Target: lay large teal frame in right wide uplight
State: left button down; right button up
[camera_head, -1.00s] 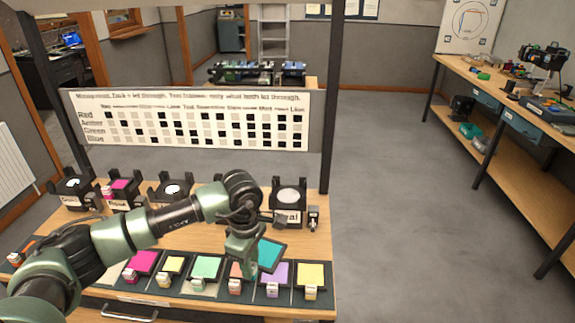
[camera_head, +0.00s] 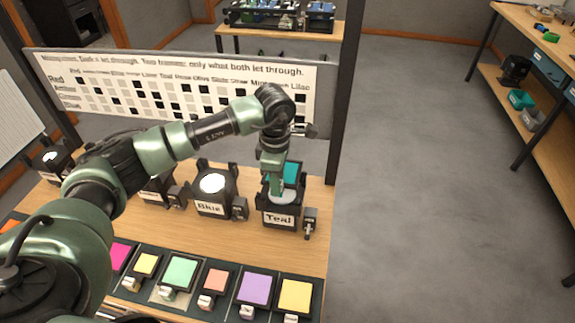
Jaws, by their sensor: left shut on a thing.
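The large teal frame (camera_head: 291,174) is in my left gripper (camera_head: 277,188), which is shut on it. The frame is tilted, with its teal face partly hidden behind the gripper. It is at the right wide uplight (camera_head: 281,217), the black stand labelled "Teal" at the right end of the row. The gripper covers part of that uplight's pale round lens, and I cannot tell whether the frame touches the stand. My right gripper is not in view.
The uplight labelled "Blue" (camera_head: 210,190) stands just to the left, its lens lit white. Colored frames, such as the lilac one (camera_head: 256,287) and yellow one (camera_head: 296,296), lie in a row at the front. A chart board (camera_head: 180,95) stands behind.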

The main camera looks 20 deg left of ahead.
pick_arm(q)
jog(key=shift+s+f, duration=0.2)
jog(key=shift+s, duration=0.3)
jog(key=shift+f+b, duration=0.3)
jog(key=shift+b, duration=0.1)
jog(key=f+b, duration=0.2)
jog(key=f, duration=0.1)
jog(key=shift+w+f, duration=0.2)
jog(key=shift+f, duration=0.05)
jog(key=shift+f+b, duration=0.25)
jog(key=shift+b, duration=0.15)
jog(key=shift+f, duration=0.15)
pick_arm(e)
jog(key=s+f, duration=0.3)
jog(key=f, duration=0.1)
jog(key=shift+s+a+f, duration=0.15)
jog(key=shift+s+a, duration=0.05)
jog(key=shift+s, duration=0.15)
pick_arm(q)
jog(key=shift+b, duration=0.4)
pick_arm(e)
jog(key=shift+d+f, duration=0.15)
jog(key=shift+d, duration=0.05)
pick_arm(q)
jog(key=shift+f, duration=0.1)
